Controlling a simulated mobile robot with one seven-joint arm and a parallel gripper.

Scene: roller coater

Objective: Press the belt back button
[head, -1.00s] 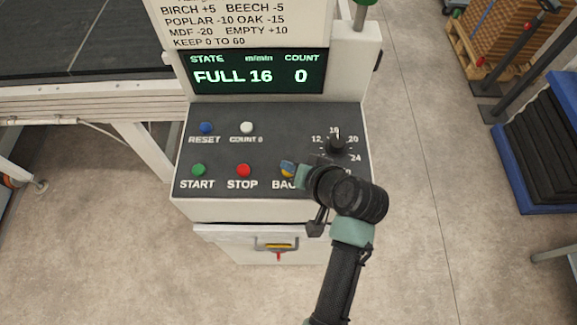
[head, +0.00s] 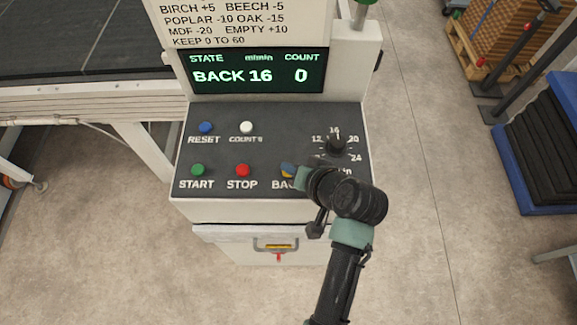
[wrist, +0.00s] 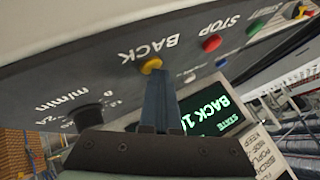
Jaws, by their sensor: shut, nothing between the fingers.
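The yellow BACK button (wrist: 151,65) sits on the dark sloping control panel (head: 225,152). In the head view my gripper (head: 289,170) covers most of it, with a little yellow showing. My gripper's shut fingers (wrist: 158,95) reach the button in the wrist view, with the tips at or against its edge. I cannot tell how far the button is pushed in. The fingers hold nothing. The display (head: 257,72) above the panel reads STATE BACK, 16 m/min and COUNT 0.
The red STOP button (head: 243,170) and green START button (head: 198,170) are left of BACK. Blue RESET (head: 205,127) and white COUNT 0 (head: 246,127) buttons are above them. A black speed dial (head: 336,146) stands close to my gripper on the right.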

